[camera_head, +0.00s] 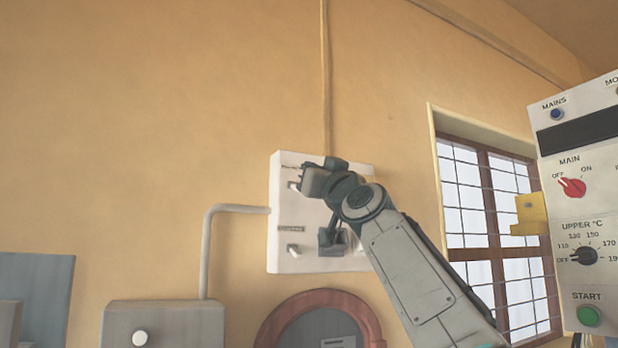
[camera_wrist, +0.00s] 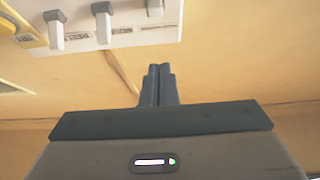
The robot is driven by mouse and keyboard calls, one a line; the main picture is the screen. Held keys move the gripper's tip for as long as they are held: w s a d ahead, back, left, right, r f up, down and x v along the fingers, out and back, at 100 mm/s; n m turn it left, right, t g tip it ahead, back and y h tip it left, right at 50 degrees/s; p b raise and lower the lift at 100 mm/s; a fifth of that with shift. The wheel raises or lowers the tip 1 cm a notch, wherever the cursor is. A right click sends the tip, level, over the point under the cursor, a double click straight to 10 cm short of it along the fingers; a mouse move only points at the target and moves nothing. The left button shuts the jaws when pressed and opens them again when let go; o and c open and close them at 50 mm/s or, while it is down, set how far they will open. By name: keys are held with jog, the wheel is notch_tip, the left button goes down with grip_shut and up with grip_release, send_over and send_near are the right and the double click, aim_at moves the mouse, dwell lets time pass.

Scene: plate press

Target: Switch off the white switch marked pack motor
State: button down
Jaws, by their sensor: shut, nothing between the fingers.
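A white switch panel (camera_head: 282,212) is on the wall in the head view. A light switch (camera_head: 293,186) shows at its upper left and another (camera_head: 294,250) at its lower left, each under a small label too small to read. My arm covers much of the panel's right side. In the wrist view, part of the panel shows along the top with light switch levers (camera_wrist: 55,28), (camera_wrist: 102,22) and (camera_wrist: 154,8). I cannot tell which is marked pack motor. My gripper (camera_wrist: 159,68) is shut and empty, its fingertips apart from these levers in the picture.
A grey conduit (camera_head: 206,245) runs from the panel to a grey box (camera_head: 165,322) below. A round red-brown frame (camera_head: 275,325) is under the panel. A barred window (camera_head: 490,220) and a control cabinet (camera_head: 582,215) stand to the right. Bare wall (camera_head: 120,130) lies to the left.

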jog(key=f+b+v, duration=0.1)
jog(key=b+v, duration=0.5)
jog(key=shift+w+a+f, duration=0.15)
jog(key=shift+w, duration=0.05)
dwell(0.5)
jog(key=w+a+f+g+h+p, duration=0.25)
jog(key=a+f+g, duration=0.3)
jog(key=f, duration=0.65)
notch_tip(320, 180, down, 17)
jog(key=s+d+m+g+h+p, duration=0.1)
jog(key=d+g+h+p, duration=0.1)
jog(key=g+h+p, duration=0.15)
jog(key=s+d+f+m+g+h+p, duration=0.1)
jog(key=s+d+f+g, duration=0.2)
jog(key=s+f, duration=0.6)
jog(key=s+d+f+m+g+h+p, duration=0.1)
jog(key=s+d+f, duration=0.5)
jog(key=f, duration=0.6)
jog(key=s+d+f+m+g+h+p, duration=0.2)
jog(key=s+d+f+g, duration=0.3)
jog(key=s+f, duration=0.6)
jog(key=shift+s+g+h, duration=0.3)
jog(key=shift+s+g, duration=0.05)
jog(key=shift+g, duration=0.25)
